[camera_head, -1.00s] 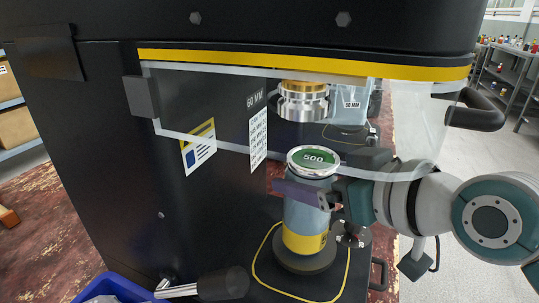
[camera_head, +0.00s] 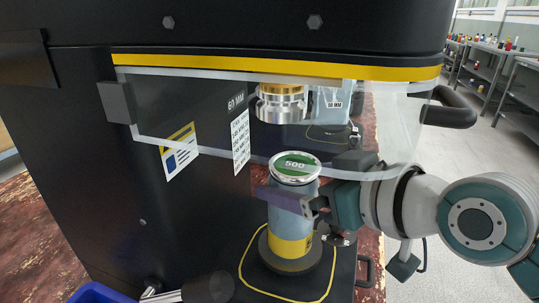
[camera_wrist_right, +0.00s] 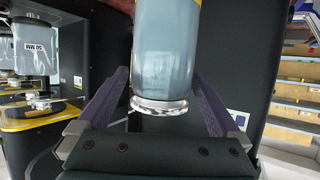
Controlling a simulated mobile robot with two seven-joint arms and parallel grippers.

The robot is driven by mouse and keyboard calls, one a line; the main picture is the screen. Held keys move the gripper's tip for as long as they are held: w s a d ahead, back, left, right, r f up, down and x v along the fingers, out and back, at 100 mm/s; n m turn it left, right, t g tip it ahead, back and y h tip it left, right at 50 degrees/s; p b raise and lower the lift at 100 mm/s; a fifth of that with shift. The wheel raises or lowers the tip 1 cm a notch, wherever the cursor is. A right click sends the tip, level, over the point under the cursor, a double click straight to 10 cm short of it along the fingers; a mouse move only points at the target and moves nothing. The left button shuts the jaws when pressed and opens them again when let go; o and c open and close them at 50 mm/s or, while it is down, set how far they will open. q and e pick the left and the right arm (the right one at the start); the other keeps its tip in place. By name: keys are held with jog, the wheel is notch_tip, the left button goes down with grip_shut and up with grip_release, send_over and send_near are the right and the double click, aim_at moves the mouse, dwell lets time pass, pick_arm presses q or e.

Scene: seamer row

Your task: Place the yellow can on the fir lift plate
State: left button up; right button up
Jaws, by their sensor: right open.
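The yellow can (camera_head: 292,222) has a blue-grey body, a yellow band near its foot and a silver lid with a green "500" label. It stands upright on a dark round lift plate (camera_head: 286,266) under the seamer head; no name for this plate is legible. My right gripper (camera_head: 288,200) is open, with its purple fingers on either side of the can's upper body. In the right wrist view, the fingers (camera_wrist_right: 160,78) flank the can, which hides part of the space between them. My left gripper is not in view.
The silver seamer head (camera_head: 281,103) hangs above the can. A clear guard (camera_head: 200,110) spans the machine's front, with a black handle (camera_head: 450,112) at right. A similar station shows behind. A blue bin (camera_head: 98,293) is at lower left.

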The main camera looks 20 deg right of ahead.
jog(key=p+v, duration=0.2)
jog(key=v, duration=0.9)
jog(key=s+f+m+g+h, duration=0.1)
jog(key=s+f+g, duration=0.3)
jog(key=s, duration=0.4)
jog(key=s+d+f+m+g+h, duration=0.1)
jog(key=s+f+g+h, duration=0.2)
jog(key=s, duration=0.5)
jog(key=shift+d+f+g+h, duration=0.15)
jog(key=shift+f+g+h, duration=0.3)
jog(key=shift+g, duration=0.55)
